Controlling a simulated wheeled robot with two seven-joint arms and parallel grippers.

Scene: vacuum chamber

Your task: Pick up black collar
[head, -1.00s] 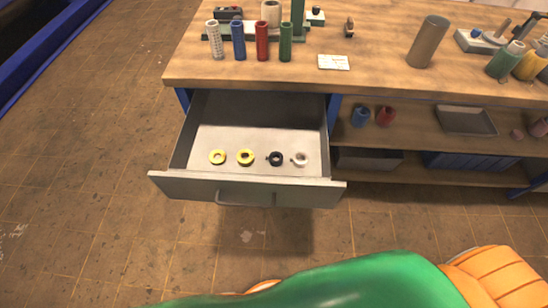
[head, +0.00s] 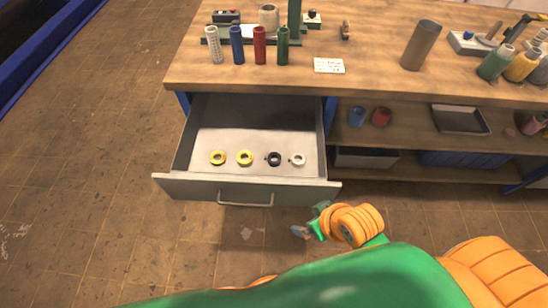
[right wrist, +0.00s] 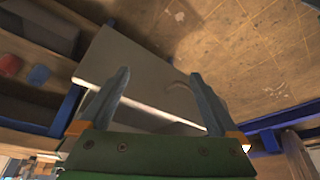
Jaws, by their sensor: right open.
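The black collar (head: 273,159) is a small dark ring lying flat in the open grey drawer (head: 247,187), third from the left in a row of collars. Two yellow collars (head: 218,158) lie to its left and a white collar (head: 297,159) lies to its right. My right gripper (head: 299,231) is in front of the drawer, near its front right corner, apart from the collars. In the right wrist view its two fingers (right wrist: 160,95) are spread, with nothing between them, and the drawer's outside shows beyond. My left gripper is not in view.
The wooden workbench top (head: 380,85) overhangs the drawer's back. White, blue, red and green cylinders (head: 260,45) stand on it above the drawer. A shelf to the right holds blue and red cups (head: 381,117) and a grey tray (head: 460,120). The floor left of the drawer is clear.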

